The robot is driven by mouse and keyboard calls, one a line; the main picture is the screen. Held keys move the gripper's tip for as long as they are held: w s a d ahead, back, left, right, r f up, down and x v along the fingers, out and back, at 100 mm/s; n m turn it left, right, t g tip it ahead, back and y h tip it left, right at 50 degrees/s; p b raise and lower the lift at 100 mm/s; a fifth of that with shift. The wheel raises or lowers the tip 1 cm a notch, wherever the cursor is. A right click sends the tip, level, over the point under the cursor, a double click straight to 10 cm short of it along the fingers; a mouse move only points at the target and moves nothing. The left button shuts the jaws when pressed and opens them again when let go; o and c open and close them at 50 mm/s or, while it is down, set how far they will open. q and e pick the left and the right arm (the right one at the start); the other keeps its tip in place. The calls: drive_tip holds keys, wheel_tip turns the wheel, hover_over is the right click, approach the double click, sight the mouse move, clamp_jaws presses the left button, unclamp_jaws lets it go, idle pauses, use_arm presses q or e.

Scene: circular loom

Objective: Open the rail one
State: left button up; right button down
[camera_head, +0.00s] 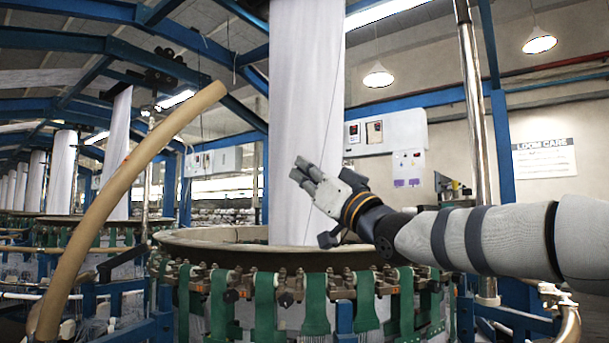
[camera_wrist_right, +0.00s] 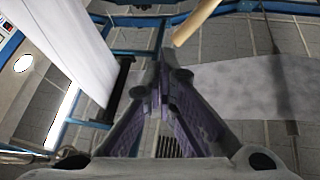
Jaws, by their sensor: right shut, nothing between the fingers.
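A curved tan rail (camera_head: 104,200) rises at the left of the head view, tilted up from the lower left, with its free end high over the loom's left side. I cannot tell from a label whether it is rail one. A tan bar end (camera_wrist_right: 196,22) also shows at the top of the right wrist view, apart from the fingers. My right gripper (camera_head: 303,174) is shut and empty, in front of the white fabric column, above the loom ring. The closed fingers also show in the right wrist view (camera_wrist_right: 162,75). My left gripper is not in view.
The circular loom's ring (camera_head: 205,247) with green straps (camera_head: 265,305) stands in front of me. The white fabric column (camera_head: 305,110) rises from its middle. Part of another tan rail (camera_head: 570,325) shows at lower right. A metal pole (camera_head: 474,110) stands behind my right arm.

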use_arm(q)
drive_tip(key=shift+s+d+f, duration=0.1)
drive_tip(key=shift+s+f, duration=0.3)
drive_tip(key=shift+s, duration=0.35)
